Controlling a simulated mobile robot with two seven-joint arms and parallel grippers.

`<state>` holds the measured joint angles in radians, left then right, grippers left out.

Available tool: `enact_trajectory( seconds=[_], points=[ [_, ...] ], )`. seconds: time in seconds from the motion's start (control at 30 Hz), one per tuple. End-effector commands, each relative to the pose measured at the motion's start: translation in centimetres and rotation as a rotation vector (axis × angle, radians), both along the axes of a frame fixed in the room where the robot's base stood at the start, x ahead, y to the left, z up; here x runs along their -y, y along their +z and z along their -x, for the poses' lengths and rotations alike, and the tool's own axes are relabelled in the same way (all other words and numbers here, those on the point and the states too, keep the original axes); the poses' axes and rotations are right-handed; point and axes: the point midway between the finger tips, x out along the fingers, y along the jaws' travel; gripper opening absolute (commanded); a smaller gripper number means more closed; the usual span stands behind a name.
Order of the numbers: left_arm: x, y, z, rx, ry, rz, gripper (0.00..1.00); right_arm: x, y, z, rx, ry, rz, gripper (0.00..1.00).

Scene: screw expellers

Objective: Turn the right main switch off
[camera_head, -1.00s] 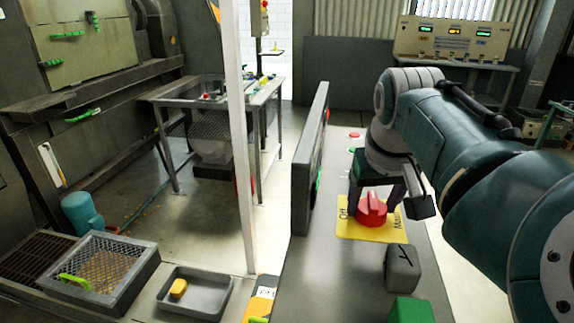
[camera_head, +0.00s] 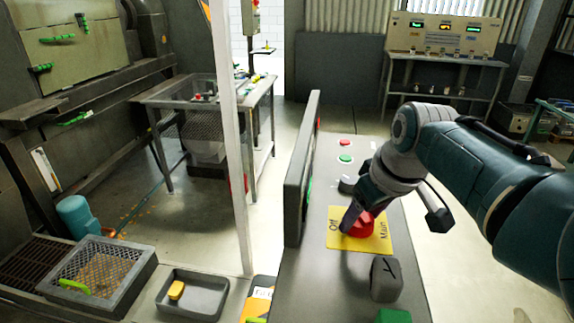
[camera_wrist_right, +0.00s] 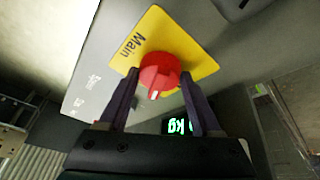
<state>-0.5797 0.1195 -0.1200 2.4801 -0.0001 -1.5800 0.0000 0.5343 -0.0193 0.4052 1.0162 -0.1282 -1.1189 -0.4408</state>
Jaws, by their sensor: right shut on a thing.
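The red main switch (camera_head: 362,228) is a round knob on a yellow plate (camera_head: 338,242) marked "Off" and "Main", on top of the grey control panel. My right gripper (camera_head: 364,216) is down at the knob, shut on it, with one dark finger at its left side. In the right wrist view the red knob (camera_wrist_right: 158,72) sits between my two fingers, its white mark facing toward the gripper. The gripper partly hides the knob and plate in the head view. My left gripper is not in view.
On the same panel are a grey knob (camera_head: 386,278) in front, and green (camera_head: 345,158) and red (camera_head: 345,142) buttons behind. An upright grey plate (camera_head: 301,170) borders the panel's left. A tray (camera_head: 212,300) with a yellow block stands lower left.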

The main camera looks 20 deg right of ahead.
Motion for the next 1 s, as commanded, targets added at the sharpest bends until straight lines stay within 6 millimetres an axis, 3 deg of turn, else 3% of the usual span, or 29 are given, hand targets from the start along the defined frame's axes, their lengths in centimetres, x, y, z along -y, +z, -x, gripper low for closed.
enact_trajectory(
  seconds=[0.17,0.47,1.0],
  points=[
    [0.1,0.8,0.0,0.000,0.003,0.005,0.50,0.4,0.0,0.1,-0.003,0.167,0.003,0.10],
    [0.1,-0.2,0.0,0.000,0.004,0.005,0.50,0.6,-0.3,0.0,-0.001,0.452,0.004,0.10],
    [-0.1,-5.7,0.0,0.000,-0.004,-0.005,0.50,0.8,-0.7,-0.2,0.000,0.934,0.004,0.10]
  ],
)
